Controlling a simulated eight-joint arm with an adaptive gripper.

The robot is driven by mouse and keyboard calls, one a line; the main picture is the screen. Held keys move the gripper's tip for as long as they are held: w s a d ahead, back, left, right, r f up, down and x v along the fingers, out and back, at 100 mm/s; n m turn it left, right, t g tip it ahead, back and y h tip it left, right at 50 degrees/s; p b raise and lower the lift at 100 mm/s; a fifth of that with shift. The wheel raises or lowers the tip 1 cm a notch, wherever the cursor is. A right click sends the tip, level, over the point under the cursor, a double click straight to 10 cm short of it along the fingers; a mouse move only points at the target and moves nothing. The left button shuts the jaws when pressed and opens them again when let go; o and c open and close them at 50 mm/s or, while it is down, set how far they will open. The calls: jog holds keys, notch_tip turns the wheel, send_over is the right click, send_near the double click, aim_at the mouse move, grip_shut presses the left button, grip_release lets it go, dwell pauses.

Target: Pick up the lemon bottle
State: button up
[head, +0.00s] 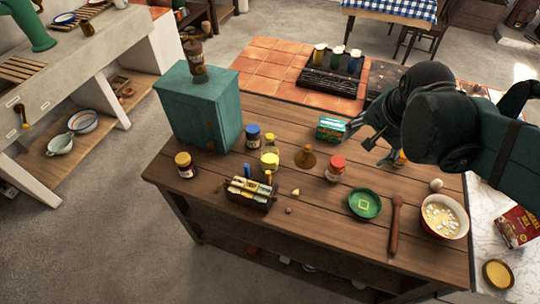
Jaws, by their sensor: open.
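A small clear bottle with yellow contents (270,158), which looks like the lemon bottle, stands upright on the wooden table (320,215), left of its middle. A blue-lidded jar (253,138) is close behind it on the left, and a brown round-bodied bottle (306,158) stands to its right. My gripper (361,134) is open above the table's right half, beside a green box (330,128). It is well to the right of the bottle and apart from it. My arm hides part of the table's right side.
A teal cabinet (200,112) stands behind left. A wooden caddy (250,193) is in front of the bottle. The front middle of the table is mostly clear.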

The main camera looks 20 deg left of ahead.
aim_at(270, 144)
jog(key=w+a+f+m+g+p, duration=0.1)
jog(key=a+f, duration=0.3)
jog(key=a, duration=0.5)
jog(key=w+a+f+m+g+p, duration=0.1)
jog(key=a+f+m+p, duration=0.2)
jog(key=a, duration=0.7)
jog(key=w+a+f+m+g+h+p, duration=0.1)
jog(key=a+f+m, duration=0.3)
jog(key=a, duration=0.6)
jog(key=shift+w+a+f+g+p, duration=0.15)
jog(key=shift+a+f+g+p, duration=0.1)
jog(key=shift+f+g+p, duration=0.4)
jog(key=shift+a+f, duration=0.2)
jog(key=shift+f, duration=0.2)
jog(key=shift+f, duration=1.3)
jog(key=shift+f, duration=0.1)
jog(key=shift+f+b, duration=0.3)
jog(key=shift+f, duration=2.2)
jog(key=shift+c, duration=0.7)
